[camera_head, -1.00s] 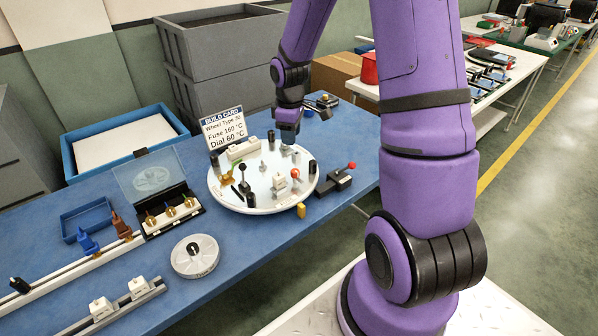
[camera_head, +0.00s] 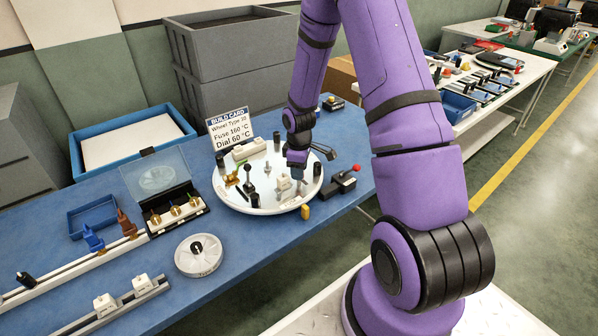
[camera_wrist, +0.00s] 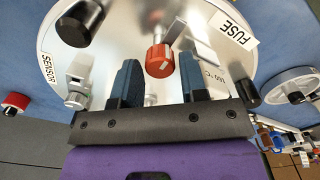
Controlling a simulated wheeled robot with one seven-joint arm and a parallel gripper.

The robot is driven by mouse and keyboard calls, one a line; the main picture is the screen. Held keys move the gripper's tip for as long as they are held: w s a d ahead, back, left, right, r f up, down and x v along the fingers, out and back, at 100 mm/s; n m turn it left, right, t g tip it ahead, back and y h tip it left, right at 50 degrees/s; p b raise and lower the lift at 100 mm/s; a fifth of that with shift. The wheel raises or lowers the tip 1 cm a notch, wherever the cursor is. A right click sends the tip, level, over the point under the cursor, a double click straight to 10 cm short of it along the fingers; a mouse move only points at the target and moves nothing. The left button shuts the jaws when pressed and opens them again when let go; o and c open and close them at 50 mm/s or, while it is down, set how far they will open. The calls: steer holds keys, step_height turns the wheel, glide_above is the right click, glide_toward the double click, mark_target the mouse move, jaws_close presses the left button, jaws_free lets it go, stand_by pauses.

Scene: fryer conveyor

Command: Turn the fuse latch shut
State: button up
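The round white plate (camera_head: 235,196) stands on the blue table and carries the fuse fittings. In the wrist view a red knob (camera_wrist: 159,61), which looks like the fuse latch, has a pale stripe on its side. My gripper (camera_wrist: 158,66) is open, with one dark blue finger on each side of the red knob. I cannot tell whether either finger touches it. In the head view my gripper (camera_head: 298,168) is low over the plate's right side and hides the knob.
Several black posts, one of them a black post (camera_wrist: 79,22), rise from the plate. A silver fitting (camera_wrist: 78,78) stands by the "SENSOR" label. A black device with a red ball lever (camera_head: 343,181) sits right of the plate. The build card (camera_head: 228,129) stands behind.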

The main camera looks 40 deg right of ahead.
steer(key=shift+f, duration=0.45)
steer(key=c, duration=0.7)
steer(key=shift+o, duration=0.2)
